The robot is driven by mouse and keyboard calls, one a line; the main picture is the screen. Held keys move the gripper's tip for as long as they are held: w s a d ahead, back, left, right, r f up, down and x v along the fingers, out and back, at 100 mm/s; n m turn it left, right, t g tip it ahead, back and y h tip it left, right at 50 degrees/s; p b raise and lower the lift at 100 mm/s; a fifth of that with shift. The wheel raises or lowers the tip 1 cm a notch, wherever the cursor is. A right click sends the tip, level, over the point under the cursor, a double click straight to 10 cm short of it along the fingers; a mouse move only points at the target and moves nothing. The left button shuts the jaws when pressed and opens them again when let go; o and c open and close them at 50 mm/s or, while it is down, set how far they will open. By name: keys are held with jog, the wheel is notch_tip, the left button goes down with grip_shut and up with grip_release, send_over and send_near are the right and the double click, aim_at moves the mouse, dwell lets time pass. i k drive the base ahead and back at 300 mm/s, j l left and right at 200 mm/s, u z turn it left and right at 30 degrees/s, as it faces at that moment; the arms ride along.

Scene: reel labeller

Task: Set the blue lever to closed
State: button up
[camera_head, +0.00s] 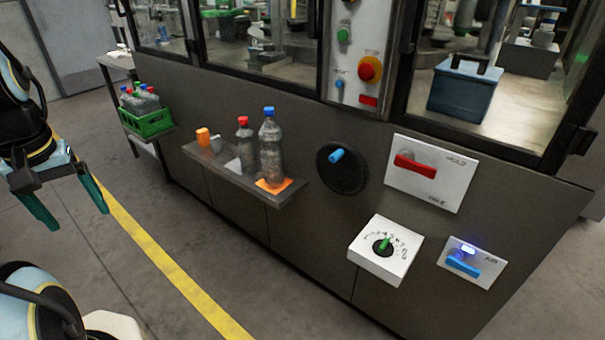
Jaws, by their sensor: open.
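The blue lever (463,265) sits on a white plate marked AIR (486,257), low on the right of the machine front. It lies roughly along the plate's long side. A lit blue-white lamp (468,248) glows just above it. Any open or closed marking beside the lever is too small to read. My gripper (80,221) is at the far left, with its green fingers spread apart and nothing between them. It is far from the lever, across the yellow floor line.
A red lever (415,166) on a HOLD plate, a blue knob on a black disc (345,178) and a white dial box (378,268) are near the lever. A shelf (222,172) with bottles juts out. A green crate (150,122) stands left. The floor before the machine is clear.

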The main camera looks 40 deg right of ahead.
aim_at(455, 257)
jog(key=l+z, duration=0.1)
jog(key=z, duration=0.75)
jog(key=l+z, duration=0.15)
jog(key=z, duration=0.7)
jog(key=i, duration=0.55)
